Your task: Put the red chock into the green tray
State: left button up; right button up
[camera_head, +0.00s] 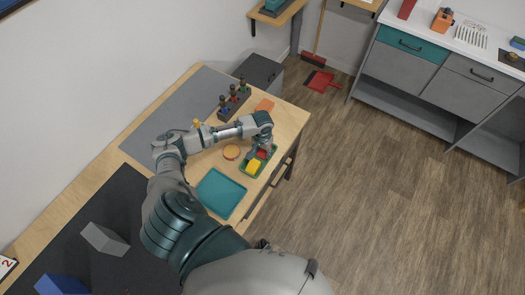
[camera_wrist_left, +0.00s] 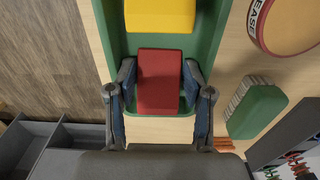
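The red chock (camera_wrist_left: 160,80) lies at one end of the green tray (camera_wrist_left: 205,45), inside its walls, in the left wrist view. A yellow block (camera_wrist_left: 160,14) lies in the same tray, beyond the chock. My left gripper (camera_wrist_left: 159,75) has its fingers on either side of the red chock, with narrow gaps showing beside it; it looks open. In the head view the left gripper (camera_head: 262,150) is over the far end of the green tray (camera_head: 246,171), partly covering the red chock (camera_head: 262,154). The yellow block (camera_head: 254,166) shows there too. My right gripper is not in view.
A round orange-rimmed disc (camera_head: 231,152) and a flat teal tray (camera_head: 220,193) lie near the green tray on the wooden table. A green brush-like block (camera_wrist_left: 257,108) lies beside the tray. A dark holder (camera_head: 233,101) with several upright pieces stands farther back.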

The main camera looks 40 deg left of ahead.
aim_at(262, 153)
pick_arm(q)
jog(key=shift+a+r, duration=0.1)
jog(key=shift+r, duration=0.3)
notch_tip(262, 153, up, 11)
jog(key=p, duration=0.1)
jog(key=shift+r, duration=0.15)
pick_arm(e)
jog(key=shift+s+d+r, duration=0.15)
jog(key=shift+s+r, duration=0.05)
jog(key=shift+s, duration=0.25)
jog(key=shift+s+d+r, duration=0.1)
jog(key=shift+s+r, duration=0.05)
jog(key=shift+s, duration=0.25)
pick_arm(q)
jog(key=shift+s, duration=0.1)
